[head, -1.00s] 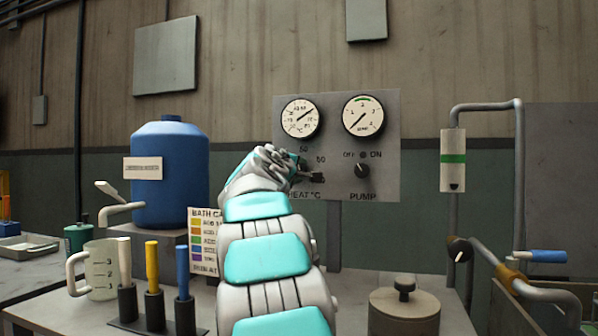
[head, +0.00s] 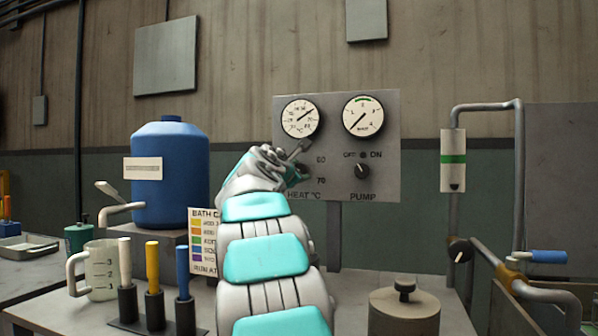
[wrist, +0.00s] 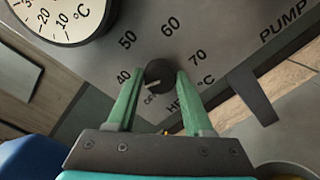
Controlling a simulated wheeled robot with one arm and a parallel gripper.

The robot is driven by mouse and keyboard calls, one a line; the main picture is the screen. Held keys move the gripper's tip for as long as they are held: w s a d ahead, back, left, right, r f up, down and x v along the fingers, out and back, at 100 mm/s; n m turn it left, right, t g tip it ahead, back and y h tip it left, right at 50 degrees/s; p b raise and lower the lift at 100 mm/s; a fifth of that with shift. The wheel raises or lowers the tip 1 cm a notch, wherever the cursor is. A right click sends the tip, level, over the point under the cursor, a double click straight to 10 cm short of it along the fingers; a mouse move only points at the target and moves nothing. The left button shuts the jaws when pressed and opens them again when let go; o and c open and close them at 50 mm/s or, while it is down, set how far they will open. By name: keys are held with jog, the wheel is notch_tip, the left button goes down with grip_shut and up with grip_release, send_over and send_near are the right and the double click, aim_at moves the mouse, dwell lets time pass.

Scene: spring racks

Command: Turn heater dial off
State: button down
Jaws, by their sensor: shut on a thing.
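The heater dial (wrist: 159,72) is a round black knob on the grey panel, ringed by numbers from 40 to 70 and an OFF mark. My gripper (wrist: 158,80) has its two green fingers shut on the dial from left and right in the wrist view. The dial's white pointer slants to the lower left, on the side of the 40 and OFF marks; I cannot tell its exact setting. In the head view my gripper (head: 295,160) is at the left part of the control panel (head: 388,185) and hides the dial.
A temperature gauge (head: 300,118) and a pump gauge (head: 363,115) sit above. The pump knob (head: 362,171) is right of the heater dial. A blue tank (head: 170,185) stands left, and a lidded pot (head: 404,308) stands in front on the right.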

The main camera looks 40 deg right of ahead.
jog(key=n, duration=1)
jog(key=shift+w+f, duration=0.1)
jog(key=shift+n, duration=0.4)
jog(key=shift+c, duration=1.5)
grip_release()
jog(key=shift+a, duration=0.1)
jog(key=v, duration=0.7)
jog(key=shift+a+b, duration=0.35)
jog(key=shift+a, duration=0.05)
